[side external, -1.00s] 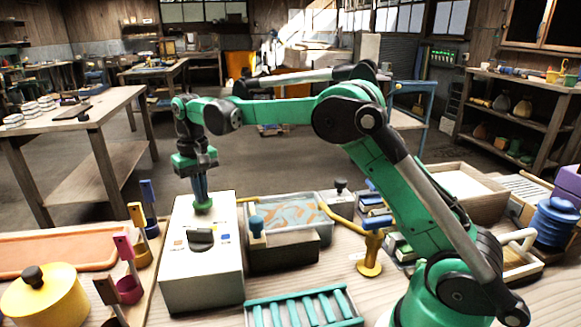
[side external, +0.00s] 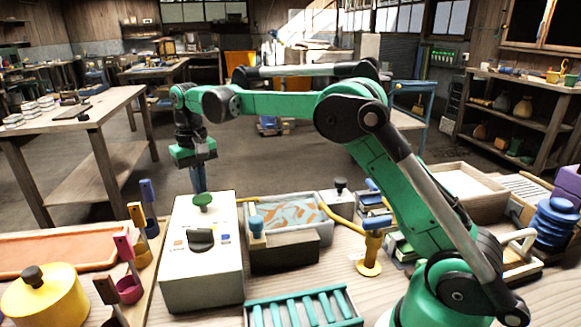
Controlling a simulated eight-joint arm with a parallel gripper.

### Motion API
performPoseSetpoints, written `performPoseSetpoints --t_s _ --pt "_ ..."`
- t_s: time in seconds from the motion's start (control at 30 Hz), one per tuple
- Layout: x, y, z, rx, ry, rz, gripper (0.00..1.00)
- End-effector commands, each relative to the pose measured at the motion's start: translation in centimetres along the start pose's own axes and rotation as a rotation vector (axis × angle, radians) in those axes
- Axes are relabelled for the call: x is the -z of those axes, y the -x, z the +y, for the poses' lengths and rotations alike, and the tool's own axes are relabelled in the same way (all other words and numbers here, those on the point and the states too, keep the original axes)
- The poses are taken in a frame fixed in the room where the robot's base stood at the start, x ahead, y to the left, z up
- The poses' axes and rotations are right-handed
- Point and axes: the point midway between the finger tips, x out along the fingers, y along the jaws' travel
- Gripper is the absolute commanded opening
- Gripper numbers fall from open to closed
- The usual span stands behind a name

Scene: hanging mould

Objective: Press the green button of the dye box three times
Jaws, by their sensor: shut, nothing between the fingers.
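The dye box (side external: 205,265) is a pale box on the table with a black knob (side external: 201,240) and small coloured marks on its top. Its green button (side external: 203,199) is a domed cap near the far edge of the top, standing raised. My gripper (side external: 200,188) is shut and empty, pointing down at the far side of the button. Its fingertips are close to the cap and seem to be partly behind it; I cannot tell whether they touch it.
A tray of marbled liquid (side external: 290,228) with a dark block in front stands to the right of the box. A teal rack (side external: 305,308) lies in front. Upright coloured ladles (side external: 130,285) and a yellow lidded pot (side external: 45,300) are on the left.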

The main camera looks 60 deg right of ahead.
Motion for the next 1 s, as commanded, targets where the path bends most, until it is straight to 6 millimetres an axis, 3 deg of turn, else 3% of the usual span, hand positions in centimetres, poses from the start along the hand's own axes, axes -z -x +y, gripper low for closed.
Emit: performPoseSetpoints --t_s 1.0 --pt "0.0 -2.1 0.0 0.000 0.000 -0.001 0.00"
